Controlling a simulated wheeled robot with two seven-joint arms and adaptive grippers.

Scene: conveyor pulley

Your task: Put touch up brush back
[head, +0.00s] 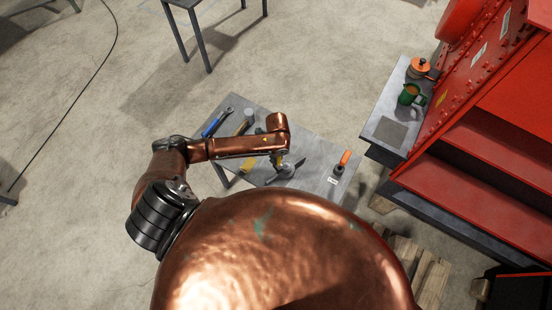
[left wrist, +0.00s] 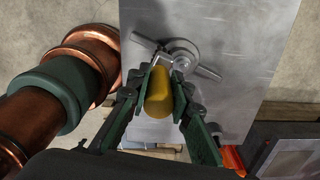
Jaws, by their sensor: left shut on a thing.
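My left gripper (left wrist: 160,92) has dark green fingers shut on a yellow, rounded handle (left wrist: 158,95), which looks like the touch up brush. Its bristle end is hidden. In the head view my left gripper (head: 281,162) hangs over the right half of the small grey table (head: 312,183), and its fingers are too small to make out. A grey metal tool with a round hub and arms (left wrist: 183,52) lies on the table just beyond the held handle. It also shows in the head view (head: 287,171). My right gripper is not in view.
To the right, a grey ledge holds a green mug (head: 409,95), an orange-topped pot (head: 419,67) and a dark square mat (head: 390,133) beside the red machine (head: 480,90).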

